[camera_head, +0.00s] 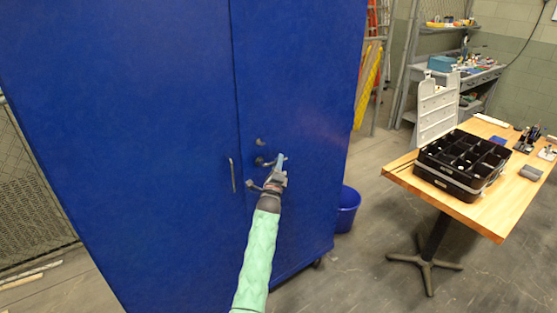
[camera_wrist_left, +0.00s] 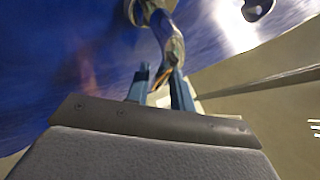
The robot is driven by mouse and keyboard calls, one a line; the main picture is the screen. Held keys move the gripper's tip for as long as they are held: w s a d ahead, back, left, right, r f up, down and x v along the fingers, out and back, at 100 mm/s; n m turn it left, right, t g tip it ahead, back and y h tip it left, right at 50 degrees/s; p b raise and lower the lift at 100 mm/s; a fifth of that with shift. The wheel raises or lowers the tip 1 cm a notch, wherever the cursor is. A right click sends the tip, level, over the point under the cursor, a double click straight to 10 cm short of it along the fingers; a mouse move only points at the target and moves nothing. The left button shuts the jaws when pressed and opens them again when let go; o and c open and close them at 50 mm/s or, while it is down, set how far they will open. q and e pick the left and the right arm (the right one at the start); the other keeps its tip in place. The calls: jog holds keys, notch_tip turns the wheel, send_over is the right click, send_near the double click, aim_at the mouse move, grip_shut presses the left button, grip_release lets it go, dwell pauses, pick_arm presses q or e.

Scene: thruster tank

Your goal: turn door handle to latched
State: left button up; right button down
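The door handle (camera_head: 262,162) is a small dark lever on the right door of a tall blue cabinet (camera_head: 300,100). In the left wrist view the handle (camera_wrist_left: 166,36) is a shiny bent metal lever coming down from its round base on the blue door. My left gripper (camera_head: 281,163) is at the handle, partly covering it in the head view. In the wrist view its two blue fingers (camera_wrist_left: 160,88) stand apart with a gap between them. The lever's end is close to the right finger; I cannot tell whether they touch. My right gripper is not in view.
A vertical pull bar (camera_head: 233,175) is on the cabinet left of the handle, and a round lock (camera_head: 261,142) is above it. A blue bucket (camera_head: 347,208) stands beside the cabinet. A wooden table (camera_head: 480,212) with a black organizer (camera_head: 461,163) is at the right.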

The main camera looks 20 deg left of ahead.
pick_arm(q)
jog(key=shift+w+r, duration=0.15)
jog(key=shift+w, duration=0.2)
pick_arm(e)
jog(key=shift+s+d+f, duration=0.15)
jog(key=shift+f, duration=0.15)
pick_arm(q)
grip_shut()
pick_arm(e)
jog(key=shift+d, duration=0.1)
